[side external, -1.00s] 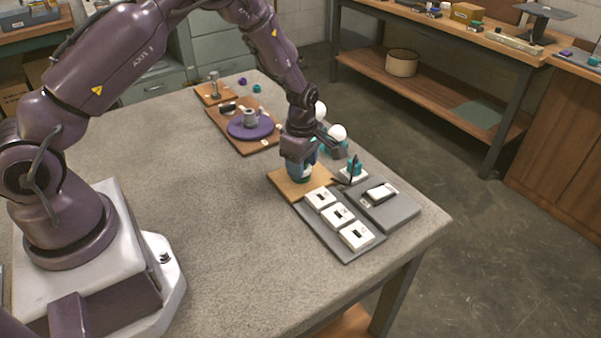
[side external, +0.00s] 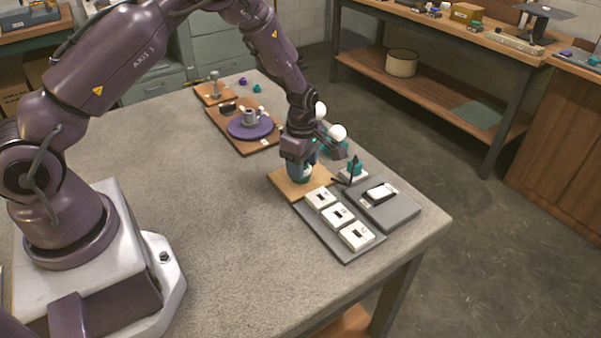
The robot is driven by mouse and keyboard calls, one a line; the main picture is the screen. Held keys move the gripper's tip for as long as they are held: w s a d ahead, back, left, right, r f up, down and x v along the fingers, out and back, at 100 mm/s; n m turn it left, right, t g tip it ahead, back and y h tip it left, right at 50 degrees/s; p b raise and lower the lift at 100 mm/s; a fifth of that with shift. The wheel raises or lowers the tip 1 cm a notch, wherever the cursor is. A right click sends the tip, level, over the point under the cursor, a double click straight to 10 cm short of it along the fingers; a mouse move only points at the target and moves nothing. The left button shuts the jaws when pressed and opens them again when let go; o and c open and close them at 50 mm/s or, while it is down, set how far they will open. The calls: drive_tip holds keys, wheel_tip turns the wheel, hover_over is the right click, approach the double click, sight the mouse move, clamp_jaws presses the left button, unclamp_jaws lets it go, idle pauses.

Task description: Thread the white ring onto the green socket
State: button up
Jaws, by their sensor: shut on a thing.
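My gripper (side external: 303,169) is over the light wooden board (side external: 287,186) near the table's right side, pointing down. It is shut, and a small white patch between its fingers looks like the white ring (side external: 307,171). The green socket (side external: 301,179) shows as a teal-green body just under the fingers, standing on the board. The gripper hides most of both. I cannot tell whether the ring is around the socket or only above it.
A grey tray with several white switch blocks (side external: 338,215) lies in front of the board. A grey plate with a black-and-white part (side external: 381,192) and a teal block (side external: 355,168) are to the right. White bulbs (side external: 337,132) stand behind. A purple disc (side external: 250,128) is further back. The table's left middle is clear.

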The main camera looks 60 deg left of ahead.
drive_tip(key=shift+f, duration=0.2)
idle(0.3)
drive_tip(key=m, duration=0.4)
drive_tip(key=shift+s+m, duration=0.15)
drive_tip(key=shift+m, duration=0.25)
drive_tip(key=shift+f+m, duration=0.1)
drive_tip(key=shift+m, duration=1)
drive_tip(key=m, duration=0.3)
drive_tip(key=shift+s+a, duration=0.1)
drive_tip(key=m, duration=0.3)
drive_tip(key=shift+m, duration=0.4)
